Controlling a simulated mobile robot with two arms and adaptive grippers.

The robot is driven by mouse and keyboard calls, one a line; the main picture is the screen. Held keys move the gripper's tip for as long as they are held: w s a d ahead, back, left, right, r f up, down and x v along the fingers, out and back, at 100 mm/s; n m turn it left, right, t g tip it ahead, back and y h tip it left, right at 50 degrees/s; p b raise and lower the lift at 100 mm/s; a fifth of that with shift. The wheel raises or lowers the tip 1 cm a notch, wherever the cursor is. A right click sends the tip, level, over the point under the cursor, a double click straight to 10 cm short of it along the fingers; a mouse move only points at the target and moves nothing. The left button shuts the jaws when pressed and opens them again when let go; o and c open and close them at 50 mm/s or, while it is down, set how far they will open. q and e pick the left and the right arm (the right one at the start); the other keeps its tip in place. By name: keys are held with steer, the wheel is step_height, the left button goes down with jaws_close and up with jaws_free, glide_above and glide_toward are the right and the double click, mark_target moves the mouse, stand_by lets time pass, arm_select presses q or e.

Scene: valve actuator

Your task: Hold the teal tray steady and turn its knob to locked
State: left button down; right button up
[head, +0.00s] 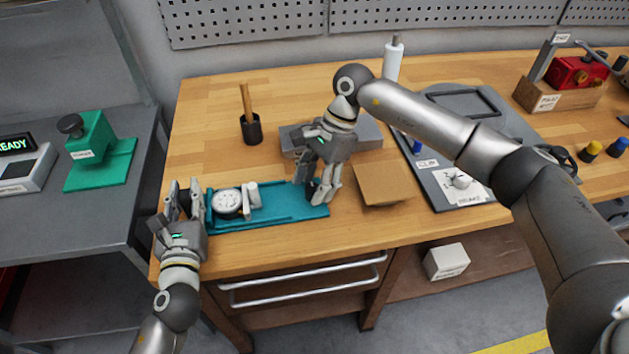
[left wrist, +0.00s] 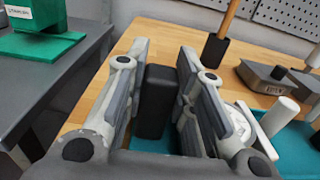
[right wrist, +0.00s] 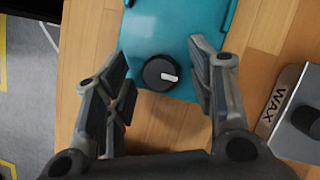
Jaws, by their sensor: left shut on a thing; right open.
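The teal tray (head: 285,205) lies along the bench's front edge with a round white dial gauge (head: 228,202) and a white post (head: 252,194) on it. My left gripper (head: 184,195) is shut on a black upright block (left wrist: 155,100) at the tray's left end. My right gripper (head: 318,190) points down over the tray's right end, open. In the right wrist view, its fingers (right wrist: 160,65) stand on either side of the round black knob (right wrist: 160,73), with visible gaps. The knob's white pointer mark points right. No lock label is readable.
A grey block marked WAX (right wrist: 300,120) stands behind the tray. A brown board (head: 385,184) lies right of it, and a dark cup with a wooden handle (head: 251,130) stands behind. A grey board with labels (head: 440,190) is further right. A green fixture (head: 98,160) stands on the left table.

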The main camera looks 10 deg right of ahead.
arm_select(q)
steer(key=shift+f, duration=0.1)
arm_select(e)
steer(key=c, duration=1)
steer(key=m, duration=0.2)
steer(key=m+t, duration=0.1)
steer(key=m, duration=0.1)
steer(key=shift+s+m+t, duration=0.1)
steer(key=shift+m+t, duration=0.2)
steer(key=m+t, duration=0.1)
steer(key=m, duration=0.3)
steer(key=shift+s+m+t, duration=0.1)
steer(key=shift+m+t, duration=0.2)
steer(key=shift+t, duration=0.1)
steer(key=m, duration=0.2)
steer(key=m+t, duration=0.1)
steer(key=m, duration=0.1)
steer(key=shift+s+t+h, duration=0.1)
steer(key=shift+t+h, duration=0.2)
steer(key=shift+a+m+t+h, duration=0.1)
steer(key=shift+m+t+h, duration=0.45)
steer(key=shift+m, duration=1.65)
